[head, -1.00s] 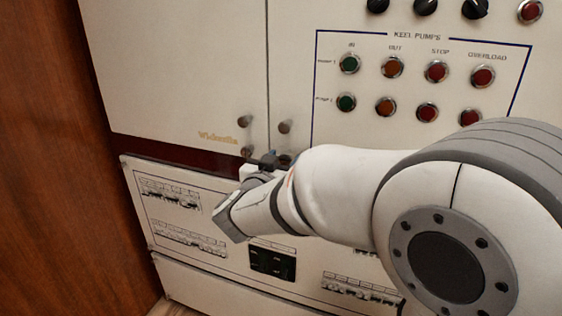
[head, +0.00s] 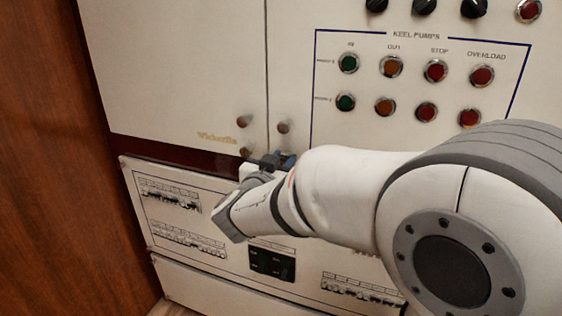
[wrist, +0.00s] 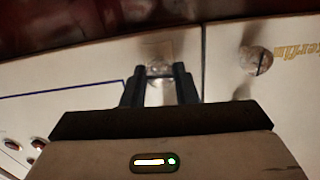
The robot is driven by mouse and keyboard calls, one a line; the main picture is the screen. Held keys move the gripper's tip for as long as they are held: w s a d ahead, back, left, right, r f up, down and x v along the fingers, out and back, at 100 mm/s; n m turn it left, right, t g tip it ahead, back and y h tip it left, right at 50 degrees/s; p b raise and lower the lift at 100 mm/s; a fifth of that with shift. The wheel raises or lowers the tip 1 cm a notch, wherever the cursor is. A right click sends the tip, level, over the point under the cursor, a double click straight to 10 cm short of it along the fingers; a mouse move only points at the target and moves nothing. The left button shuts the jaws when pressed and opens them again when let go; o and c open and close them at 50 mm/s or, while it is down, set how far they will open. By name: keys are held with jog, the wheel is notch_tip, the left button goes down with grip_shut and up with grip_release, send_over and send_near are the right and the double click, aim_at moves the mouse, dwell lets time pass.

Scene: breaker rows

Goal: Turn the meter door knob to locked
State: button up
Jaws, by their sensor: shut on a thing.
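A small round metal knob (wrist: 158,70) on the right-hand cabinet door, close to the door seam, is between my fingertips in the wrist view. My gripper (wrist: 160,75) is shut on its sides. In the head view my gripper (head: 279,160) is at the bottom corner of that door and mostly hides this knob. The wrist view is upside down compared with the head view. The knob's pointing direction is hard to read behind the fingers.
The left-hand door has a lower knob (wrist: 257,60) with a dark slot and an upper knob (head: 244,121). The right-hand door has another upper knob (head: 284,127). A breaker panel (head: 215,215) lies below, and pump lamps (head: 391,67) sit to the right.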

jog(key=m+b, duration=0.2)
jog(key=m, duration=0.1)
jog(key=shift+f+m, duration=0.15)
jog(key=shift+m, duration=0.25)
jog(key=m+b, duration=0.3)
jog(key=m, duration=0.1)
jog(key=shift+m, duration=0.3)
jog(key=m+b, duration=0.4)
jog(key=m, duration=0.1)
jog(key=shift+d+f+b, duration=0.1)
jog(key=shift+f+b, duration=0.05)
jog(key=shift+b, duration=0.2)
jog(key=shift+m+b, duration=1.3)
jog(key=shift+m, duration=0.5)
jog(key=o, duration=1)
jog(key=shift+p+v, duration=0.95)
jog(key=shift+v, duration=3.05)
